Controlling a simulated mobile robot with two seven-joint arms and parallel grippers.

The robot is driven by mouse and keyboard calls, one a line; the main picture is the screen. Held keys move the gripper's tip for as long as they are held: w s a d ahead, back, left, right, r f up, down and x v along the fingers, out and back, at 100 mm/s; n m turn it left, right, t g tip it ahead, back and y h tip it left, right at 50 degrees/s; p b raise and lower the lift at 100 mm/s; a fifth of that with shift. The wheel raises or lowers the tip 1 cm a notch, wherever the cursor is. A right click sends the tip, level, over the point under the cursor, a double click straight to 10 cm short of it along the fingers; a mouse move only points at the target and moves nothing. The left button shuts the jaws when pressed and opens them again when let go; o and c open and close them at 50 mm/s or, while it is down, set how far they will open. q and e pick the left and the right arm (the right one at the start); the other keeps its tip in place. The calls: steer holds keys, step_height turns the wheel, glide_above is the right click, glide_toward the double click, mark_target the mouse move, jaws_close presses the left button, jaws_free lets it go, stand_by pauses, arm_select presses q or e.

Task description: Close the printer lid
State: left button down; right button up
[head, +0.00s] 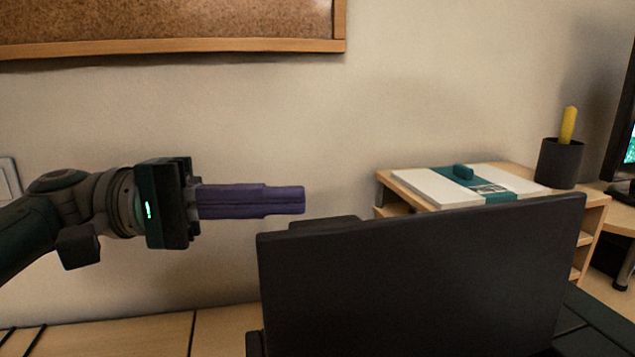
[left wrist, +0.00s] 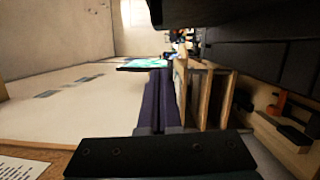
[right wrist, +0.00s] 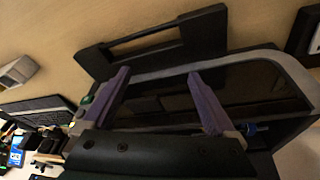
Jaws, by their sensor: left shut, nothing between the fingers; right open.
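The printer lid (head: 420,275) is a wide black panel standing raised and steeply upright in the head view. My left gripper (head: 303,200) has its purple fingers pressed together and pointing right. In the head view its tips appear just above the lid's upper left corner; I cannot tell whether they touch anything. The left fingers also show shut and empty in the left wrist view (left wrist: 158,100). My right gripper (right wrist: 157,75) is open and empty, with its two purple fingers apart over a dark, silver-edged surface (right wrist: 270,85), probably the printer. It is not in the head view.
A wooden shelf unit (head: 597,220) stands behind the lid at right, with a white and teal box (head: 435,187) on top. A dark pen cup (head: 560,163) and a monitor (head: 622,150) are farther right. The wall area above the lid is clear.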

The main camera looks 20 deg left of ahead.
arm_select(q)
steer(key=s+d+p, duration=0.2)
steer(key=s, duration=0.1)
steer(key=shift+d+r, duration=0.2)
steer(key=shift+d, duration=0.2)
steer(key=shift+s+d+p, duration=0.1)
steer(key=shift+p, duration=0.2)
